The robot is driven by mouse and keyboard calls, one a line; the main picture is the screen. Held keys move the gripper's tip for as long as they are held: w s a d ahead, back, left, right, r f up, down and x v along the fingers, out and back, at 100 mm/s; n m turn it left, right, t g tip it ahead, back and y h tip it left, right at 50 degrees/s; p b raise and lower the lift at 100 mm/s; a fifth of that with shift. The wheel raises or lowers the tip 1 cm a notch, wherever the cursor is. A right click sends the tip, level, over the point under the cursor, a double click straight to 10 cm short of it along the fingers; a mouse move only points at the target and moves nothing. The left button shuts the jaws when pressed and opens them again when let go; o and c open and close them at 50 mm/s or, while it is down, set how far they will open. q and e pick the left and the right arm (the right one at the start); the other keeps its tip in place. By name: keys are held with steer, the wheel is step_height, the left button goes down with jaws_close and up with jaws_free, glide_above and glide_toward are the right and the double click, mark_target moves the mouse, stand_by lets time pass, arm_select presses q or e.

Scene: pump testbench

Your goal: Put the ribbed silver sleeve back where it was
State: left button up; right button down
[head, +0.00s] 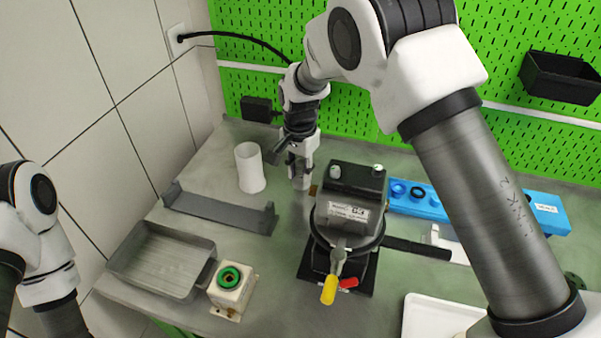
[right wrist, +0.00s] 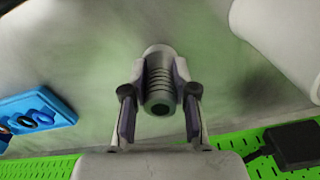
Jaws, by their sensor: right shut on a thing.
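My right gripper (head: 298,160) is shut on the ribbed silver sleeve (right wrist: 160,78) behind the pump, between it and the white cup. In the right wrist view, the sleeve sits between the two fingers of the gripper (right wrist: 160,100), its ribbed side and dark round end showing. In the head view the sleeve is small and mostly covered by the gripper; I cannot tell whether it touches the table. The dark pump (head: 345,225) stands just to the right, with a yellow and a red handle in front. Of my left arm only links show; its gripper is out of view.
A white cup (head: 250,168) stands left of the gripper. A grey bracket (head: 220,210), a grey tray (head: 165,262) and a white block with a green ring (head: 231,290) lie left. A blue holder with rings (head: 415,200) is right of the pump. A white tray (head: 440,318) is front right.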

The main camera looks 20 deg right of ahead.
mark_target(299, 163)
steer(key=shift+f, duration=0.8)
steer(key=shift+a, duration=0.1)
steer(key=shift+s, duration=0.1)
steer(key=c, duration=0.9)
jaws_free()
steer(key=shift+f, duration=0.1)
step_height(299, 163, up, 12)
steer(key=shift+r+b, duration=0.2)
steer(key=shift+b, duration=0.7)
